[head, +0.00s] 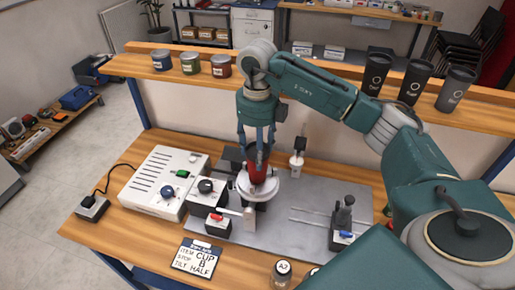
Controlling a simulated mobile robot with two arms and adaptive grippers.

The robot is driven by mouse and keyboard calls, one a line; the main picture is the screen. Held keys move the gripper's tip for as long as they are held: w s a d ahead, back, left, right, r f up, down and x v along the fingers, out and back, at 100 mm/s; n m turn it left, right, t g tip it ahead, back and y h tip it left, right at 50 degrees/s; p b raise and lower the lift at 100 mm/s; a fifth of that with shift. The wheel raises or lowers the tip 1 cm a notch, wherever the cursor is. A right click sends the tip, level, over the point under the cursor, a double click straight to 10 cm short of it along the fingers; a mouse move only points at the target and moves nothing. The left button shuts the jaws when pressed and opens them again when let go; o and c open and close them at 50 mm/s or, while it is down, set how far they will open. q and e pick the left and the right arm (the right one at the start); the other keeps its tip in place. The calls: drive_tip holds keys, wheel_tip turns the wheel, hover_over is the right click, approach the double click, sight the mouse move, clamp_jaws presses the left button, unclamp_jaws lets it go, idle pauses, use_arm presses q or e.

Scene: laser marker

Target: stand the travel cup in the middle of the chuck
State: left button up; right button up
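The red travel cup (258,173) stands upright at the chuck (246,190), a white round piece on a dark mount. The cup is roughly central over it; whether its base touches the chuck cannot be told. My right gripper (257,152) points straight down, its fingers on either side of the cup's upper part, and looks shut on it. The fingers hide part of the cup's top. My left gripper is not in view.
A white control box (165,182) and a knobbed box (207,193) stand left of the chuck. A sign (197,257) and a jar (282,272) are in front. Black tumblers (411,82) line the shelf.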

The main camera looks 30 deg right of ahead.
drive_tip(key=shift+f, duration=0.15)
drive_tip(key=o, duration=0.8)
drive_tip(key=shift+c, duration=0.2)
drive_tip(key=shift+r, duration=0.35)
wheel_tip(320, 180, up, 4)
drive_tip(key=shift+r+b, duration=0.25)
drive_tip(key=shift+b, duration=0.9)
wheel_tip(320, 180, up, 7)
drive_tip(key=shift+r+p, duration=0.15)
drive_tip(key=shift+p, duration=0.25)
